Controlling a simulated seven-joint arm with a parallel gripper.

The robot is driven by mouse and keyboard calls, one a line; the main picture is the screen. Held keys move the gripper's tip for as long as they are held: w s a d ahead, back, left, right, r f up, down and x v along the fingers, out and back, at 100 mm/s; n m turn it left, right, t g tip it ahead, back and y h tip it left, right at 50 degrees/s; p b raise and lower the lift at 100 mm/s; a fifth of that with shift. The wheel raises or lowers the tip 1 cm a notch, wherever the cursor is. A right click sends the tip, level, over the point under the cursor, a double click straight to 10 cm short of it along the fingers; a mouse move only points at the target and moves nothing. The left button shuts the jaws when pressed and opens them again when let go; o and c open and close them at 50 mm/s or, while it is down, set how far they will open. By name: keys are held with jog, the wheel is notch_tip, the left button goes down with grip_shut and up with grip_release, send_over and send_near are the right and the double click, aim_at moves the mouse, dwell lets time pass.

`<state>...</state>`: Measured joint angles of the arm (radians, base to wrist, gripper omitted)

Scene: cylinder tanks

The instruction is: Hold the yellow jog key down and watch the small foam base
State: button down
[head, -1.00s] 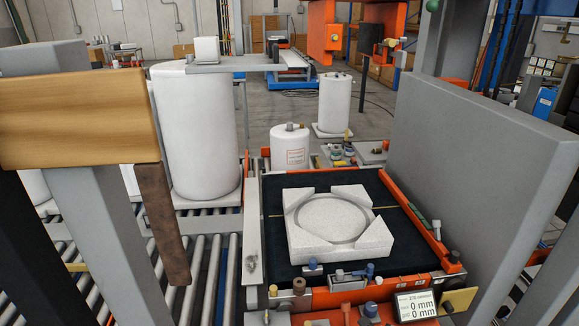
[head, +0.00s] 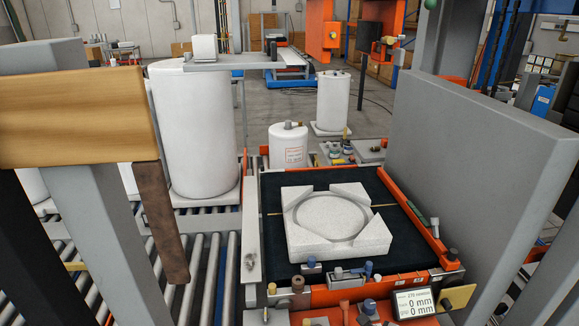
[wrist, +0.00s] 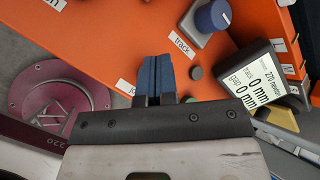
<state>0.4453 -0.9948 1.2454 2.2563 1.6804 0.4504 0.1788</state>
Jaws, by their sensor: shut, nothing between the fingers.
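The small foam base (head: 300,240) is a white block with a round recess and raised corners. It lies flat on the dark bed (head: 280,262) in the head view. My gripper (wrist: 157,72) shows in the wrist view with its blue fingers shut and empty, over the orange panel (wrist: 110,45). A label partly covered by the fingers begins with "jo" (wrist: 124,86). No yellow key shows beside it; what lies under the fingers is hidden. I cannot make out my gripper in the head view.
A monitor (head: 414,303) reads 0 mm on both lines. A yellow plate (head: 459,299) stands beside it. A blue knob (wrist: 213,17) and a "track" label (wrist: 182,43) are near my fingers. A grey wall (head: 480,165) stands right of the bed; white tanks (head: 195,130) stand behind left.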

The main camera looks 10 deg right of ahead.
jog(key=shift+f, duration=0.95)
dwell(1.8)
jog(key=shift+r, duration=0.1)
dwell(2.8)
jog(key=shift+r, duration=0.8)
jog(key=shift+r, duration=0.1)
jog(key=shift+r, duration=2.45)
